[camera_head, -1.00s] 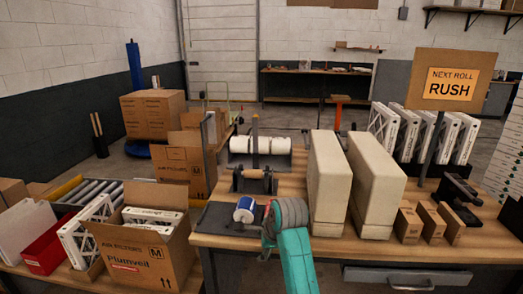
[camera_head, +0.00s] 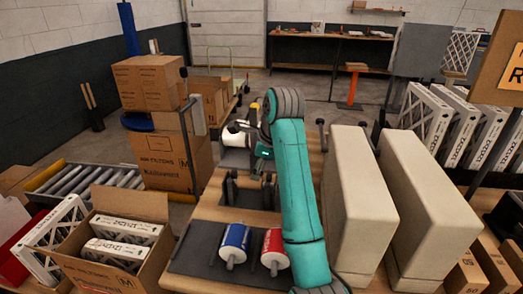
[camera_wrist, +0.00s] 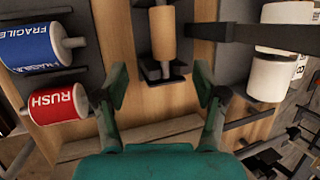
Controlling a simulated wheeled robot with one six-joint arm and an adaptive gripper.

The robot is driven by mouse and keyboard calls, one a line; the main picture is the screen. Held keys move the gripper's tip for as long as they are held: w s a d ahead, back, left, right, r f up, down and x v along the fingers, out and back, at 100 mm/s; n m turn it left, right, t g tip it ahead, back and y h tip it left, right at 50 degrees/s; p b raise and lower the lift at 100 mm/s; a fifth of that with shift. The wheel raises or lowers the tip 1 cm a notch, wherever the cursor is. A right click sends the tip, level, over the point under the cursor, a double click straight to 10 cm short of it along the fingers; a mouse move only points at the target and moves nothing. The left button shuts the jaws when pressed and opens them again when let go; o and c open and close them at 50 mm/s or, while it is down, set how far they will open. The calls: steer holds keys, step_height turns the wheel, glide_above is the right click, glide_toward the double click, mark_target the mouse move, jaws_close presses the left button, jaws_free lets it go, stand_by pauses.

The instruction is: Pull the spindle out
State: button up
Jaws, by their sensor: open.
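The spindle shows in the wrist view as a rod carrying a tan core (camera_wrist: 162,36), set in a dark stand (camera_wrist: 176,70). In the head view the black stand plates (camera_head: 230,188) show on the bench, and my arm hides most of the core. My gripper (camera_wrist: 160,82) is open and empty. Its two fingers are spread to either side of the near end of the stand, apart from the core. In the head view my arm reaches over the bench and the fingers cannot be made out.
A blue FRAGILE roll (camera_head: 233,245) and a red RUSH roll (camera_head: 274,250) lie on the dark mat (camera_head: 190,250). White rolls (camera_wrist: 276,60) lie beyond the stand. Tall beige blocks (camera_head: 350,200) stand close to the right of my arm. An open filter box (camera_head: 115,245) is at left.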

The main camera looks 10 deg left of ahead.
mark_target(251, 181)
steer(key=x, duration=1)
steer(key=shift+w+a+f, duration=0.15)
steer(key=shift+w+f, duration=0.1)
steer(key=shift+w, duration=0.1)
jaws_close()
steer(key=shift+r, duration=3.25)
step_height(251, 181, up, 9)
stand_by(0.7)
